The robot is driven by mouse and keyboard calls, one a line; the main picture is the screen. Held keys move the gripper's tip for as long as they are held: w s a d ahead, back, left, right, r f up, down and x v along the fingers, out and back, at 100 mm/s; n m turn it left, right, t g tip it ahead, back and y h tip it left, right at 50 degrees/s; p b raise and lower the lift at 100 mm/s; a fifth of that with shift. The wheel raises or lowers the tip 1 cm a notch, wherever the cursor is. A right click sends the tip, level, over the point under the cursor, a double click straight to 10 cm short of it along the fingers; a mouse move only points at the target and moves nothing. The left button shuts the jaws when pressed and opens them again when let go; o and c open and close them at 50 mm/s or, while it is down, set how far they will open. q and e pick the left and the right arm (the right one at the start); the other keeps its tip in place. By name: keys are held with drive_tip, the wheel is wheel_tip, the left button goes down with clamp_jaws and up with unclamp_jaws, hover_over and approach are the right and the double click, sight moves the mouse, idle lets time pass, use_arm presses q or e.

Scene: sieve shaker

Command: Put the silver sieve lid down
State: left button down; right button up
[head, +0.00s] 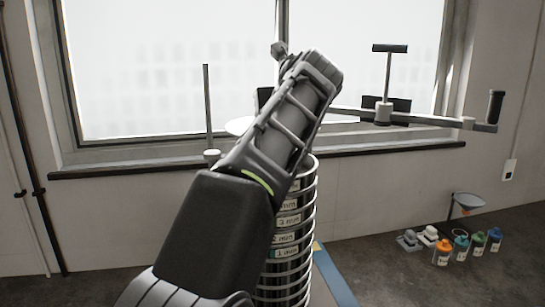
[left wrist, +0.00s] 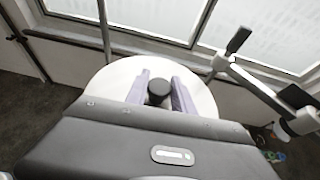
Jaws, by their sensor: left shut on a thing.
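The silver sieve lid (left wrist: 108,83) is a pale round disc with a dark knob (left wrist: 158,90) at its middle. My left gripper (left wrist: 162,84) is shut on this knob, one finger on each side. In the head view only slivers of the lid (head: 238,126) show past my left arm, higher in the picture than the sieve stack's top. The tall stack of ringed, labelled sieves (head: 292,235) stands partly behind my arm. My arm hides the gap between lid and stack, so I cannot tell whether they touch. My right gripper is not in view.
A clamp bar (head: 435,119) with a T-handle (head: 389,75) reaches out to the right of my arm. An upright rod (head: 207,110) stands left. Small capped bottles (head: 460,247) and a funnel (head: 467,201) are at the lower right. A window sill (head: 120,165) runs behind.

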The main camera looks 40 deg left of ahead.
use_arm(q)
drive_tip(key=shift+f, duration=1.6)
drive_tip(key=shift+f+b, duration=0.65)
drive_tip(key=shift+f, duration=1.45)
drive_tip(key=shift+f, duration=0.25)
drive_tip(key=c, duration=1.1)
unclamp_jaws()
drive_tip(key=shift+r, duration=0.1)
drive_tip(key=shift+r, duration=0.1)
